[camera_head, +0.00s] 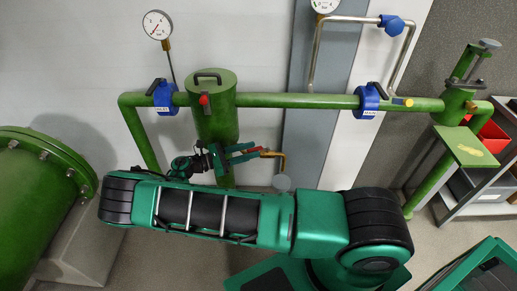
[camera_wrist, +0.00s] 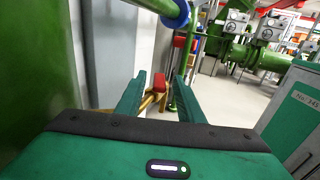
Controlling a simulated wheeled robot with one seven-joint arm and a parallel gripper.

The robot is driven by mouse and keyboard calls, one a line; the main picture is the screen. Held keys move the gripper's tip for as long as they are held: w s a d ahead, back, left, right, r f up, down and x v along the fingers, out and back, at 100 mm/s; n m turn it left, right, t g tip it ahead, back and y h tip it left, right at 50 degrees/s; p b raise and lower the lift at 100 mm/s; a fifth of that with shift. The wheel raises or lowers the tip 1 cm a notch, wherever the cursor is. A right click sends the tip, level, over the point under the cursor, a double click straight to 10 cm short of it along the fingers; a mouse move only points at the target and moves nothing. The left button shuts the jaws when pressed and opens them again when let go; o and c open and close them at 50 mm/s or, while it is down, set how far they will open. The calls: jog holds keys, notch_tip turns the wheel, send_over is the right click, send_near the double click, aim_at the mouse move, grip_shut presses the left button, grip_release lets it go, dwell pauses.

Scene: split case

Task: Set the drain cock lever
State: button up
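The drain cock (camera_head: 268,153) is a small brass fitting with a red lever, low and to the right of the green upright vessel (camera_head: 215,120). My gripper (camera_head: 247,153) is at the red lever, with its two green fingers pointing right toward it. In the wrist view my gripper (camera_wrist: 160,88) has its fingers apart. The red lever (camera_wrist: 161,82) and brass parts (camera_wrist: 148,103) show in the gap between them. I cannot tell whether either finger touches the lever. My arm hides the vessel's lower surroundings in the head view.
A green pipe (camera_head: 295,101) with two blue valves, at left (camera_head: 164,97) and right (camera_head: 368,101), runs above my arm. A pressure gauge (camera_head: 157,25) stands upper left. A large green flanged tank (camera_head: 40,205) is at left. A shelf (camera_head: 480,190) stands at right.

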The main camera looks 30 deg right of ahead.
jog(key=shift+w+a, duration=0.15)
jog(key=shift+a, duration=1.05)
jog(key=shift+w+a, duration=0.1)
jog(key=shift+a, duration=1.05)
